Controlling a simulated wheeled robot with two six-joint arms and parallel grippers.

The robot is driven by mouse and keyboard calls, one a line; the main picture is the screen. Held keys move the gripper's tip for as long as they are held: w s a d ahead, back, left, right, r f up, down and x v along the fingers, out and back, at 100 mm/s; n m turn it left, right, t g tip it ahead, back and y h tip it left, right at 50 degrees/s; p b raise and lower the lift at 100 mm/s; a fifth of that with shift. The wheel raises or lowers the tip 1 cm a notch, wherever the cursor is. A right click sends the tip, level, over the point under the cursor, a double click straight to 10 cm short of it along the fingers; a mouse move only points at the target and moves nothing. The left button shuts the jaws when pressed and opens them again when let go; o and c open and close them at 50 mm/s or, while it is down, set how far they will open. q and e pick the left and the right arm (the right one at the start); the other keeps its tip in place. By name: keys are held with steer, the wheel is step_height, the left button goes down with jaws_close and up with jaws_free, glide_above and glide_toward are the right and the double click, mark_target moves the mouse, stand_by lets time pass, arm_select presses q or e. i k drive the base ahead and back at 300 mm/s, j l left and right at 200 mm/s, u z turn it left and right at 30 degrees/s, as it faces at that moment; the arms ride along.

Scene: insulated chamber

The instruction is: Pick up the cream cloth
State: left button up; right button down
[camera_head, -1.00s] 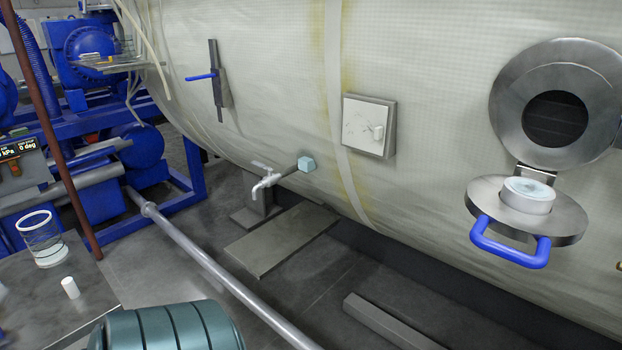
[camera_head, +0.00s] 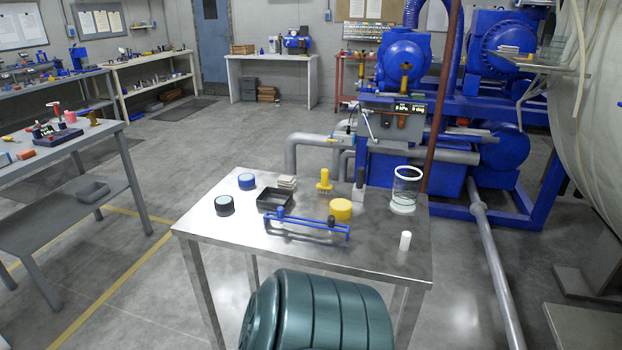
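A small folded cream stack that looks like the cream cloth (camera_head: 287,182) lies on the metal table (camera_head: 220,252), toward its back edge. It sits just behind a black open square frame (camera_head: 274,199) and right of a blue round tin (camera_head: 246,181). It is small in this view, so its weave cannot be told. Neither of my grippers is in view.
The table also holds a yellow disc (camera_head: 341,209), a blue bar with handles (camera_head: 306,228), a glass cylinder (camera_head: 405,188) and a white cylinder (camera_head: 405,240). A teal ribbed body (camera_head: 330,312) stands at the table's front. Open floor lies left.

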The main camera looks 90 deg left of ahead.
mark_target(284, 181)
steer(key=u, duration=2.95)
steer(key=z, duration=3)
steer(key=u, duration=3)
steer(key=i+j, duration=0.15)
steer(key=i+j+z, duration=0.1)
steer(key=j, duration=0.2)
